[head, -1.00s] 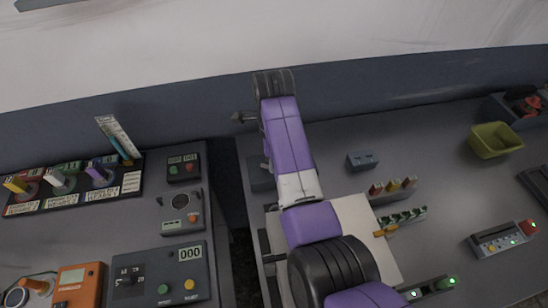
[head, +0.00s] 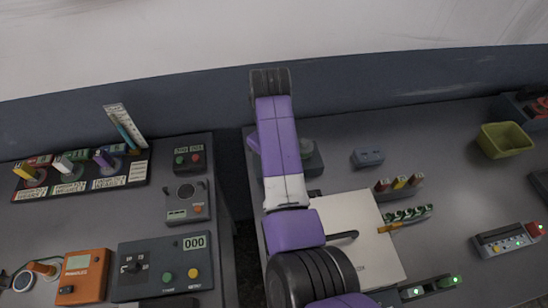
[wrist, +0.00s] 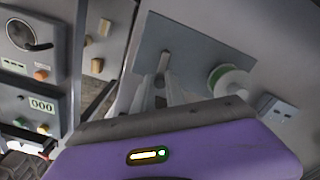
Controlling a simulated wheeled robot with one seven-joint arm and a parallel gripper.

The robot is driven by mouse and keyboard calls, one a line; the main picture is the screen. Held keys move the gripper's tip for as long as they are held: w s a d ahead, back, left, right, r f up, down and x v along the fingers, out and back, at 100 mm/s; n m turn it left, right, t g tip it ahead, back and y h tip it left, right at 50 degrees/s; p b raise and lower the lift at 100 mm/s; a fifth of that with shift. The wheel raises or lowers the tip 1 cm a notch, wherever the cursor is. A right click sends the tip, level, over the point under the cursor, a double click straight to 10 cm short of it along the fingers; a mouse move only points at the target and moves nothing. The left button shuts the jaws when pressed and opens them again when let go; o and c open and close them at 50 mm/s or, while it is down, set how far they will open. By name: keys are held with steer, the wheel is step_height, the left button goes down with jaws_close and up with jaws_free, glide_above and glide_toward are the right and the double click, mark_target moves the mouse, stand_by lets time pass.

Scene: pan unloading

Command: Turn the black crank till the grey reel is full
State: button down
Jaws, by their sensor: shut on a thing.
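In the wrist view my gripper (wrist: 163,86) has its pale fingers pointing at a dark grey base plate (wrist: 205,42), close to a short upright post (wrist: 163,62). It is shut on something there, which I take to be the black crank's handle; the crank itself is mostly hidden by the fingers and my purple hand. A pale reel with a green part (wrist: 232,82) stands to the right of the fingers. How full the reel is cannot be told.
A cream flat box (head: 350,215) with a dark bar lies in front. A small blue-grey block (head: 368,157) and a green bin (head: 504,139) stand to the right. The left counter holds a panel reading 000 (head: 195,242) and an orange meter (head: 84,272). A gap separates the counters.

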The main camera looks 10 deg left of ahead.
steer(key=shift+w+a+r+m, duration=0.15)
steer(key=shift+a+m, duration=0.1)
steer(key=shift+m, duration=0.35)
steer(key=c, duration=1.4)
jaws_free()
steer(key=shift+o, duration=0.2)
step_height(320, 180, up, 8)
steer(key=shift+f+b, duration=0.15)
steer(key=shift+b, duration=0.15)
